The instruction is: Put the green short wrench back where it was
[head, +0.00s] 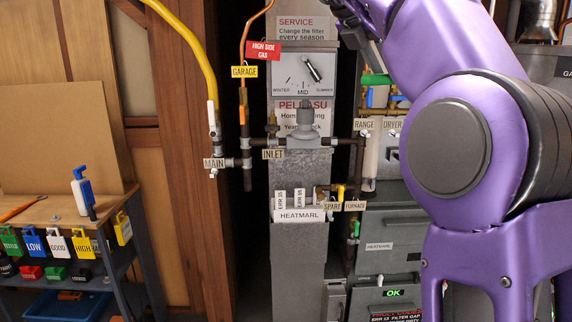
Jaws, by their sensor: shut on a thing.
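My purple arm comes in from the upper right. My gripper (370,52) shows as dark grey parts at the top, right of the grey service column. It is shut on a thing. A green piece (376,79) shows just below the fingers and appears to be the green short wrench. Its full shape and the exact contact are too small to make out. A blue and white part sits right under it, near the pipes by the range label.
A grey column (314,175) with pipes and valves stands in the middle. A yellow hose (196,50) runs to the main valve at left. A wooden bench (45,212) with a blue and white bottle (82,187) and hanging coloured tags is at far left. Grey furnace panels (390,235) stand at right.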

